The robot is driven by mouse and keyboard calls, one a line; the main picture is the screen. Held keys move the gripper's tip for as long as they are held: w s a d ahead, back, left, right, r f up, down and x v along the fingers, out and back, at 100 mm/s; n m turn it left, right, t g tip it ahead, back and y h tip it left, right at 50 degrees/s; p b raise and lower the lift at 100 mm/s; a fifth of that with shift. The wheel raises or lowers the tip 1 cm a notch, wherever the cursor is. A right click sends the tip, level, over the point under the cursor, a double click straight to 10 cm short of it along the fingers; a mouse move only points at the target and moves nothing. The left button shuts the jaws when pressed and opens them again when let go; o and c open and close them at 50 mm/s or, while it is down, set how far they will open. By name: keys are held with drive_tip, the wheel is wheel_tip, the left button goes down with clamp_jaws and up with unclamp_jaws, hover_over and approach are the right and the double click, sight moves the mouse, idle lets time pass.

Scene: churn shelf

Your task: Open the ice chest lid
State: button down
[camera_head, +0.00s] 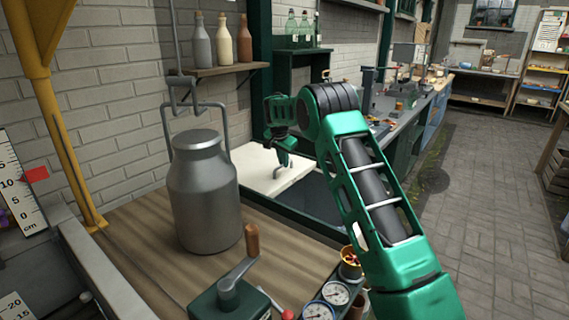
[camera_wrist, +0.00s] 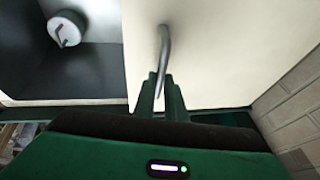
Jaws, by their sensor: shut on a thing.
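The ice chest lid (camera_head: 262,168) is a flat cream panel beside the milk can in the head view. It also fills the upper right of the wrist view (camera_wrist: 240,50). A curved metal handle (camera_wrist: 163,50) stands on it. My gripper (camera_head: 284,164) is shut on this handle, with both green fingers (camera_wrist: 162,95) around its near end. The chest's dark interior (camera_head: 312,196) shows to the right of the lid, so part of the chest is uncovered. A round white-topped thing (camera_wrist: 66,28) with a hook sits inside it.
A grey metal milk can (camera_head: 204,195) stands on the wooden bench left of the chest. A crank with a wooden handle (camera_head: 251,240) and gauges (camera_head: 335,293) are in front. A brick wall (camera_head: 110,90) is behind. Paved floor (camera_head: 475,200) is free at right.

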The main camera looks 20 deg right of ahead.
drive_tip(key=c, duration=1.8)
unclamp_jaws()
drive_tip(key=shift+w+d, duration=0.1)
drive_tip(key=shift+d, duration=0.25)
drive_tip(key=shift+a, duration=0.15)
drive_tip(key=shift+v, duration=5.35)
